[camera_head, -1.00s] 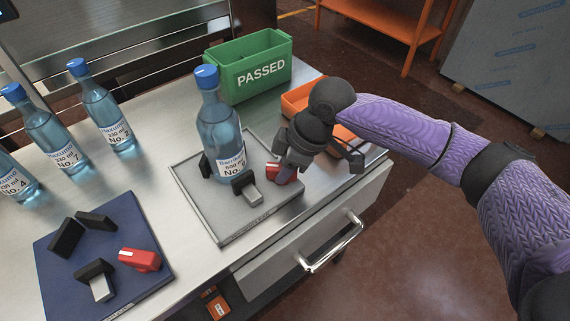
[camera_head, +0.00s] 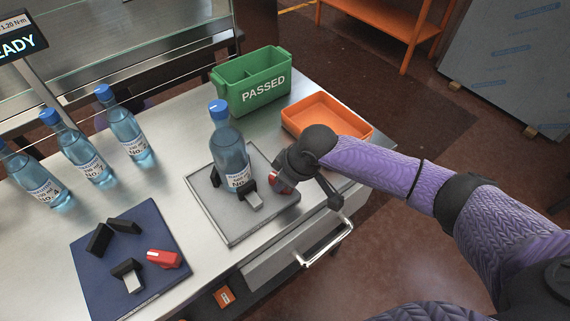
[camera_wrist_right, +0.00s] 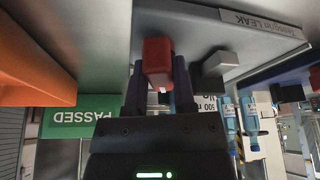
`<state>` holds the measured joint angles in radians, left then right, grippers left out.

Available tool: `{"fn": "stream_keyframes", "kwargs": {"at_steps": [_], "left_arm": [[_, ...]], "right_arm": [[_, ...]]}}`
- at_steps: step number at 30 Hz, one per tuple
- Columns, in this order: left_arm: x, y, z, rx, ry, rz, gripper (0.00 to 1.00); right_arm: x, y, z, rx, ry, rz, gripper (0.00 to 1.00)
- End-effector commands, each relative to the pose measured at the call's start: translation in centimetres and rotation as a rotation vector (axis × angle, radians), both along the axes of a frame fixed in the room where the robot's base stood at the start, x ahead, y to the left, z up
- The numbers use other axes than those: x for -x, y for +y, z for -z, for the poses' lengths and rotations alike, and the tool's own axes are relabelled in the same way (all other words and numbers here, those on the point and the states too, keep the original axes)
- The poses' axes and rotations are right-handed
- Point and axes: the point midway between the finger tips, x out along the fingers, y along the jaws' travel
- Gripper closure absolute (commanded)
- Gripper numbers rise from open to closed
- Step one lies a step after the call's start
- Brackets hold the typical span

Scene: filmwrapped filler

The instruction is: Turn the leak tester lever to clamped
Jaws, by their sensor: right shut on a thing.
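The leak tester is a grey plate (camera_head: 240,222) on the steel bench, and its label reads LEAK in the right wrist view (camera_wrist_right: 262,22). A blue-capped bottle (camera_head: 229,150) stands upright on it between dark clamp blocks (camera_head: 249,187). The red lever (camera_head: 277,184) is at the plate's right side, partly hidden by my right gripper (camera_head: 283,177). In the right wrist view the red lever (camera_wrist_right: 158,62) sits between my right gripper's fingers (camera_wrist_right: 160,88), which are shut on it. My left gripper is not in view.
A blue plate (camera_head: 100,265) with black blocks and another red lever (camera_head: 163,259) lies front left. Several bottles (camera_head: 85,155) stand at left. A green PASSED bin (camera_head: 253,95) and an orange tray (camera_head: 330,115) are behind. A drawer handle (camera_head: 325,243) juts out in front.

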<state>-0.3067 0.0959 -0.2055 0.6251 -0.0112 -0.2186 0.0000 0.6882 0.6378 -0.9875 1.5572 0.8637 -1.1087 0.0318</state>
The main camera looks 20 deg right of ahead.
Motion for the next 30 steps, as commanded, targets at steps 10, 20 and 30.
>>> {"fn": "stream_keyframes", "kwargs": {"at_steps": [10, 20, 30], "left_arm": [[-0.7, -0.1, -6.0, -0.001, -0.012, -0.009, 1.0], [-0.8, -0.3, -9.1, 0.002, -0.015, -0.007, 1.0], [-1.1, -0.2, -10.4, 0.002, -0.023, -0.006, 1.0]], "right_arm": [[0.2, 0.3, -0.7, -0.002, 0.002, 0.325, 1.0], [0.2, 0.5, -0.4, -0.001, 0.003, 0.639, 1.0], [0.1, 0.7, -0.1, -0.003, 0.001, 0.923, 1.0]]}}
